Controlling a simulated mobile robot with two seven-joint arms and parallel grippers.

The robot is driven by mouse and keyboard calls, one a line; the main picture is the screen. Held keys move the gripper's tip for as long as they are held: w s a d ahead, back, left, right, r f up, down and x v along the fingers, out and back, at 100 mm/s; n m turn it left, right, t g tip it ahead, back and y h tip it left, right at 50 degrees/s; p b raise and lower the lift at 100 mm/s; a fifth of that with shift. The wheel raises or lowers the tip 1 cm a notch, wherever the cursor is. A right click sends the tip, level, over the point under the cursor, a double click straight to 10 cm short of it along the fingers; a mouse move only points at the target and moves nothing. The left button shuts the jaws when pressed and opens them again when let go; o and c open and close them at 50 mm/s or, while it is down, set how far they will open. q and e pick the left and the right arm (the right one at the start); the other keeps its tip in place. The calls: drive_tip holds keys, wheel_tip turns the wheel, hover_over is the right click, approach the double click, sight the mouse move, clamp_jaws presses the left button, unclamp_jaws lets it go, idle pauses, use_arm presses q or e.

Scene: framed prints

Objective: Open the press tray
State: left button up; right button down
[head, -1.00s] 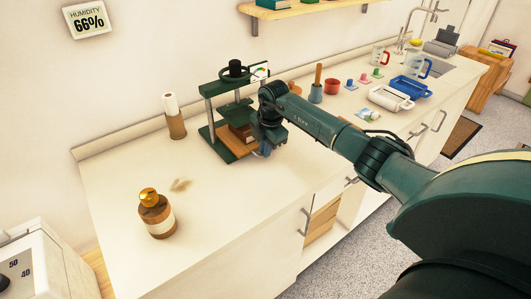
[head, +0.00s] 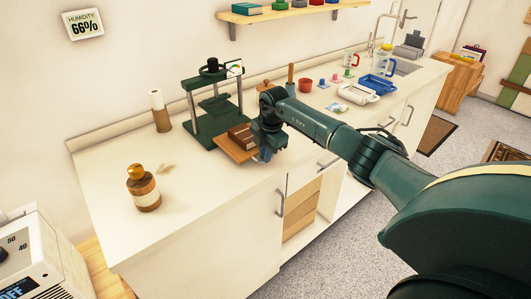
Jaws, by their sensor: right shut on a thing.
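The green press (head: 214,108) stands on the white counter against the wall. Its wooden tray (head: 232,148) sticks out of the front of the press, toward the counter's front edge. A brown block (head: 242,135) sits on the tray. My right gripper (head: 265,152) is at the tray's front right end, shut on it; the fingertips and the exact hold are partly hidden by the wrist. My left gripper is not in view.
A brown bottle with an orange cap (head: 144,190) stands on the counter (head: 200,220) at the left. A blue tray (head: 377,84) and a white tray (head: 358,94) lie farther right. The counter in front of the press is clear.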

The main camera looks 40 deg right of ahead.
drive_tip(key=shift+s+r, duration=0.1)
drive_tip(key=shift+s, duration=0.05)
drive_tip(key=c, duration=1.5)
unclamp_jaws()
wheel_tip(320, 180, up, 13)
drive_tip(key=s+b, duration=0.1)
drive_tip(key=s, duration=0.1)
drive_tip(key=shift+s+d, duration=0.15)
